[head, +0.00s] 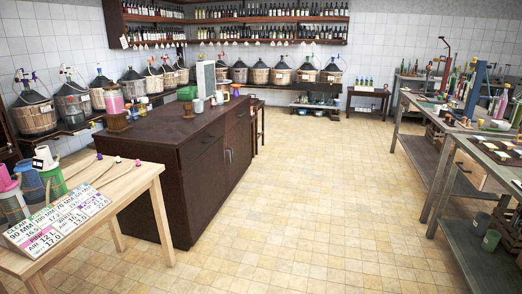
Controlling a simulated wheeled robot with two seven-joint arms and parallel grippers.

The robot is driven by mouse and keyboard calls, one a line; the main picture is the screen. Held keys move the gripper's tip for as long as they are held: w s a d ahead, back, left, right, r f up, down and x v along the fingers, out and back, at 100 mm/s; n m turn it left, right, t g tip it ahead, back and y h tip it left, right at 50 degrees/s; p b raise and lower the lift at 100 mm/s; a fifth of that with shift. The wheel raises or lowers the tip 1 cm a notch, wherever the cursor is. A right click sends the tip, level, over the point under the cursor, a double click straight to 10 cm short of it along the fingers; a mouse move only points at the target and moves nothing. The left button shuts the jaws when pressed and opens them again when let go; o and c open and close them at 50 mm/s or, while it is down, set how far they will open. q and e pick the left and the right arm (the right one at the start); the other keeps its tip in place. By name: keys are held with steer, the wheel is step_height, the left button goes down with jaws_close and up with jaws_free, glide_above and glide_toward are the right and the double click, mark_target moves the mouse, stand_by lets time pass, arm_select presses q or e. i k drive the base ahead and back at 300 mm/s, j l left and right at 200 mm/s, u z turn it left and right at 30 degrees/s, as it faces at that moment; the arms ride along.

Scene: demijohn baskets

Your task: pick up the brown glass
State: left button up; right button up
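Neither of my grippers is in view. I cannot clearly make out a brown glass at this size. A small brown object (118,122) stands at the near left end of the dark brown cabinet (190,180), below a pink container (114,103); I cannot tell if it is glass. Many bottles stand on the wall shelves (265,19) at the back, too small to tell apart.
A light wooden table (130,176) at the front left holds label cards (58,220) and several colored containers. Baskets with dark demijohns (34,110) line the left and back walls. Grey workbenches (440,125) with tools stand at the right. The tiled floor (300,200) between is clear.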

mark_target(213, 100)
steer(key=i, duration=4.65)
